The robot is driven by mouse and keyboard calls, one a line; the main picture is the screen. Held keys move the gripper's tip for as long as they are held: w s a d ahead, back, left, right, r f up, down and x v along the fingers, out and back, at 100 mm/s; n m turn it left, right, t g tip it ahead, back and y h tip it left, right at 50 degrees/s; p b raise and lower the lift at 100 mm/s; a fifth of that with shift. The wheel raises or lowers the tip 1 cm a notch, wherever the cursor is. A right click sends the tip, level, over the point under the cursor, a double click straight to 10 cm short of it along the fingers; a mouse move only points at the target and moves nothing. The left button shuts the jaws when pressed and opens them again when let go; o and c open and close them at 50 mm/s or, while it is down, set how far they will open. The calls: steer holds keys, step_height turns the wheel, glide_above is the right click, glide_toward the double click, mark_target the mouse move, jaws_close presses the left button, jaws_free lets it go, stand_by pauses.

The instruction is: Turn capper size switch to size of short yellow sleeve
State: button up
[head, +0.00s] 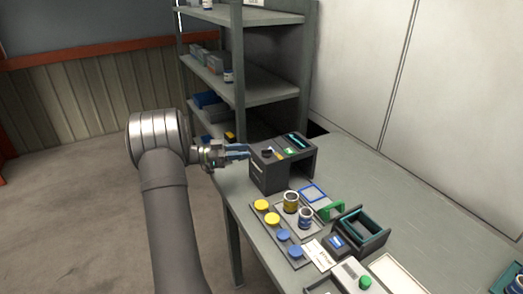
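The capper appears to be the dark box (270,177) at the table's far left corner. Its top carries a small dark part (267,152) that may be the size switch, a green patch and a teal-lit slot; any size marks are too small to read. My gripper (243,152) is level with the box top, just left of it, with its bluish fingers pointing right. I cannot tell whether it touches the box or how far apart the fingers are. A short container with a yellow band (291,203) stands upright on a tray; it may be the yellow sleeve.
A blue-banded container (305,218) stands beside the yellow one. Yellow caps (260,205) and blue caps (283,235) lie on a dark strip. A dark open bin (362,226) is to the right. A shelf rack (240,70) stands behind. The table's right side has free room.

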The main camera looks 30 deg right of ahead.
mark_target(267, 152)
steer(key=x, duration=0.7)
steer(key=shift+d, duration=0.15)
